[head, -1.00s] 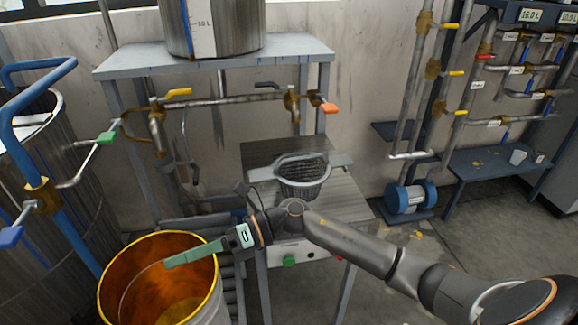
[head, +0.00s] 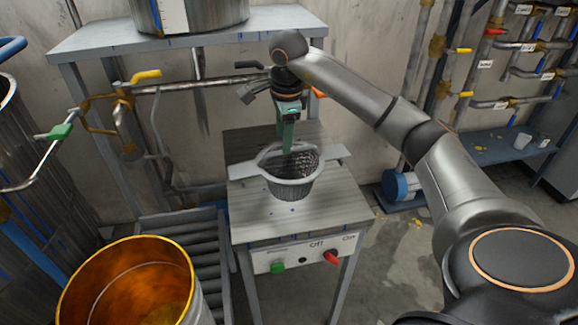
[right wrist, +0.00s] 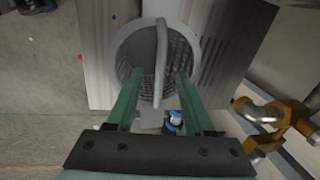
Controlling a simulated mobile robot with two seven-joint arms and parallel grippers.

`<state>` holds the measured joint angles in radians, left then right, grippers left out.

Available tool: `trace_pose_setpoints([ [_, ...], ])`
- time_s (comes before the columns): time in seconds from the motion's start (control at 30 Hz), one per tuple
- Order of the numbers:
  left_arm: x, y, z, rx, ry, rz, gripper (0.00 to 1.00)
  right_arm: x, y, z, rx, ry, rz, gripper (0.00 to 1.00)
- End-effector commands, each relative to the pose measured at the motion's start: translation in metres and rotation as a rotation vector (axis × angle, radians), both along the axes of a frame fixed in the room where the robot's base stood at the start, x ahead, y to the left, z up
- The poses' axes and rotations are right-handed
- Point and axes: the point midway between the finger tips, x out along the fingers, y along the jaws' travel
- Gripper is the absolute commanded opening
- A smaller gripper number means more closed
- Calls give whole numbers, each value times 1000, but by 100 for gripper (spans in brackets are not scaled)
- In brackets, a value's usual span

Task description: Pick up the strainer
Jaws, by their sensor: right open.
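The strainer (head: 291,188) is a grey mesh basket with flat side tabs and a handle arching over its top. It stands upright on a small grey table (head: 330,212). My right gripper (head: 287,150) points down just above the strainer's back rim. In the right wrist view the strainer (right wrist: 128,58) lies beyond the two green fingers of my right gripper (right wrist: 157,90). The fingers are apart, with the curved handle (right wrist: 161,50) running between them and nothing gripped. Whether the fingertips touch the strainer I cannot tell. My left gripper is not in view.
A yellow-rimmed bucket (head: 190,262) with orange inside stands at the lower left. A pipe with valves (head: 215,82) runs behind the table under a shelf (head: 90,40) bearing a large metal vessel (head: 205,14). The table front has a green button (head: 277,267) and a red knob (head: 331,256).

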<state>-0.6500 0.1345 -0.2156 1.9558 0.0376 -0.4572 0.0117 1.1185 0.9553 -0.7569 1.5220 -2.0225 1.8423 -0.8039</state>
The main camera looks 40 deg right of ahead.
Motion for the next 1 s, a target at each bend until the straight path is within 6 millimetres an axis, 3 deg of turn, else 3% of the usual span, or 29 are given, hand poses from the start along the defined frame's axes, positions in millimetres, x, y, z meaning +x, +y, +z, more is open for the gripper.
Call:
trace_pose_setpoints([
  [0.1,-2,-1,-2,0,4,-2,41,3,-2,-22,2,4,-1,52],
  [0.37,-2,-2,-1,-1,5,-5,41,7,-3,-43,3,1,0,52],
  [0.6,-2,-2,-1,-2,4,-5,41,13,-9,-77,4,2,1,52],
  [0.97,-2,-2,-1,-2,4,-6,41,15,-10,-86,4,-2,1,52],
  [1.0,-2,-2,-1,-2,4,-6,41,15,-10,-86,4,-2,1,48],
])
